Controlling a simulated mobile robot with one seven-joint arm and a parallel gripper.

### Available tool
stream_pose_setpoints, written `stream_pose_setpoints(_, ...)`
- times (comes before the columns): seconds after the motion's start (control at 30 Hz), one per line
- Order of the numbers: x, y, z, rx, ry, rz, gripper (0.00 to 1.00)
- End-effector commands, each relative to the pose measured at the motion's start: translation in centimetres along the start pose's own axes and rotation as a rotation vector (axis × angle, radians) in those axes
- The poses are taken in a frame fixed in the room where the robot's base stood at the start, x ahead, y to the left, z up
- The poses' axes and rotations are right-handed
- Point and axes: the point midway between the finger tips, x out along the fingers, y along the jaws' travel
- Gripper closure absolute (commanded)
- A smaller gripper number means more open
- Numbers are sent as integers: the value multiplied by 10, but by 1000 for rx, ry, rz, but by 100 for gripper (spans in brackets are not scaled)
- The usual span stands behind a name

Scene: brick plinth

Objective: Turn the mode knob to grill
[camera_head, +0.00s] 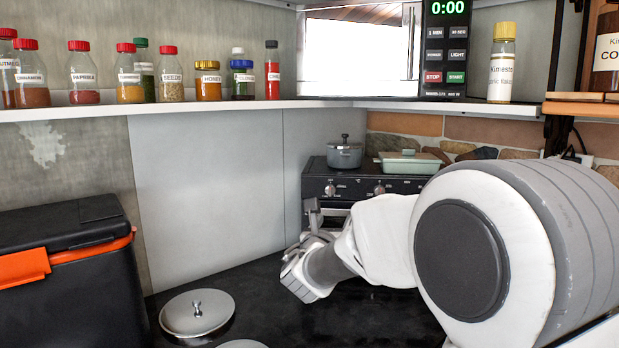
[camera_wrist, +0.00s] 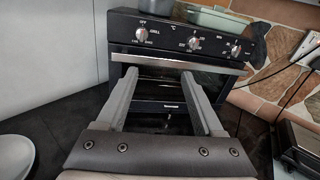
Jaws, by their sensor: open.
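A small black oven (camera_head: 318,187) stands against the back wall, with a row of knobs on its front panel. The mode knob (camera_wrist: 141,34) is the leftmost one in the wrist view, with OFF above it and GRILL to its upper right. It also shows in the head view (camera_head: 330,190); its exact pointer direction is too small to tell. My gripper (camera_wrist: 159,74) is open and empty, its fingers apart and pointing at the oven front, below and short of the knobs. In the head view my gripper (camera_head: 312,212) is in front of the oven's left side.
Two more knobs, middle (camera_wrist: 193,44) and right (camera_wrist: 236,51), share the panel. A grey pot (camera_head: 345,153) and a green dish (camera_head: 408,162) stand on the oven. A round lid (camera_head: 197,314) and a black cooler box (camera_head: 70,270) are at left. A spice shelf (camera_head: 200,108) hangs above.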

Motion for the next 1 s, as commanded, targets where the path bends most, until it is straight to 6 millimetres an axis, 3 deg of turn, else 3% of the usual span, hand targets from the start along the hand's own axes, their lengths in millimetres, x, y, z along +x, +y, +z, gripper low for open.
stream_pose_setpoints(0.13,6,21,8,-85,-27,60,31)
stream_pose_setpoints(0.37,22,26,8,-104,-35,71,31)
stream_pose_setpoints(1.0,135,34,12,-101,-34,70,31)
